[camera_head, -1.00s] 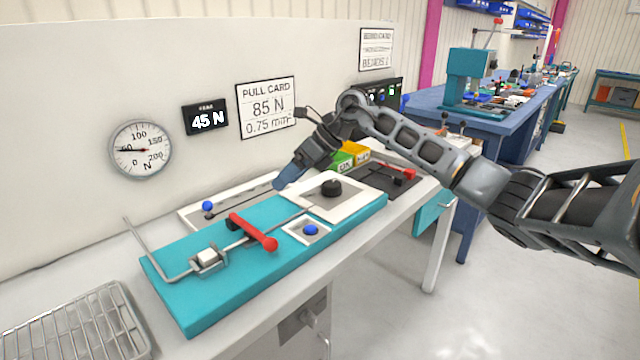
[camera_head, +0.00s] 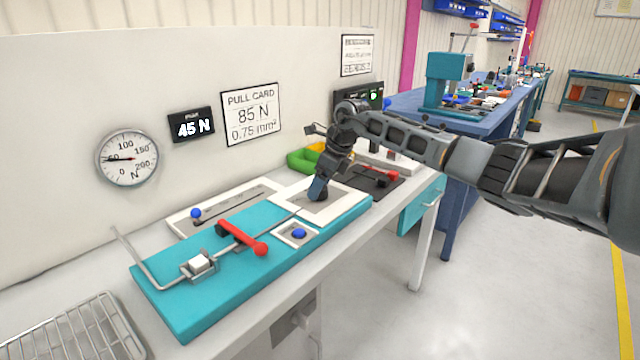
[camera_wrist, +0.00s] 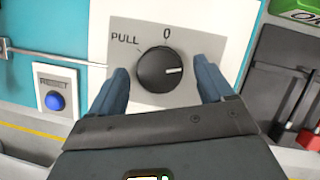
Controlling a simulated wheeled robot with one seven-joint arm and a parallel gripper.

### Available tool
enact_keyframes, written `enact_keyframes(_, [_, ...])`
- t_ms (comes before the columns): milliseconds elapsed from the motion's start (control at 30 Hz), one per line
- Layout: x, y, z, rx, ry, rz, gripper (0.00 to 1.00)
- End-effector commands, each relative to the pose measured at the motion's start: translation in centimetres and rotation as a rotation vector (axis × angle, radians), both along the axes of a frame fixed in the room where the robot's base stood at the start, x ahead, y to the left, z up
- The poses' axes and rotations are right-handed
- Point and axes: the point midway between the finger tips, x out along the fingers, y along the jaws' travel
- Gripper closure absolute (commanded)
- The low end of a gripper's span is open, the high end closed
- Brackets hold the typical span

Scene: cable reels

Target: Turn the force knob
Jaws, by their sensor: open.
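The force knob (camera_wrist: 162,70) is a round black dial with a white pointer mark, on a grey plate marked "PULL" and "0". In the wrist view the mark points right, below the "0". My gripper (camera_wrist: 165,85) is open, with one finger on each side of the knob; I cannot tell whether they touch it. In the head view my gripper (camera_head: 317,192) points down over the white panel (camera_head: 345,210) of the teal fixture (camera_head: 195,305) and hides most of the knob. The display (camera_head: 191,124) reads 45 N. The pull card (camera_head: 250,113) reads 85 N, 0.75 mm².
A red-handled lever (camera_head: 243,238) and a blue button (camera_head: 299,233) are on the fixture, left of my gripper. A green bin (camera_head: 302,160) and a dark plate with a red handle (camera_head: 380,174) are behind and right. A round gauge (camera_head: 128,158) hangs on the wall.

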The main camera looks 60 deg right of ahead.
Motion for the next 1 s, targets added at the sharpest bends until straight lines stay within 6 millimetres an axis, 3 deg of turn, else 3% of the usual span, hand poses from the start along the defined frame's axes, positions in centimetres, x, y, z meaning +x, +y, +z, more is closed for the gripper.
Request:
enact_keyframes(333, [0.18, 0.05, -0.45, 0.0, 0.0, 0.0, 0.19])
enact_keyframes(900, [0.18, 0.05, -0.42, 0.0, 0.0, 0.0, 0.74])
enact_keyframes(1000, [0.18, 0.04, -0.41, 0.0, 0.0, -0.001, 0.75])
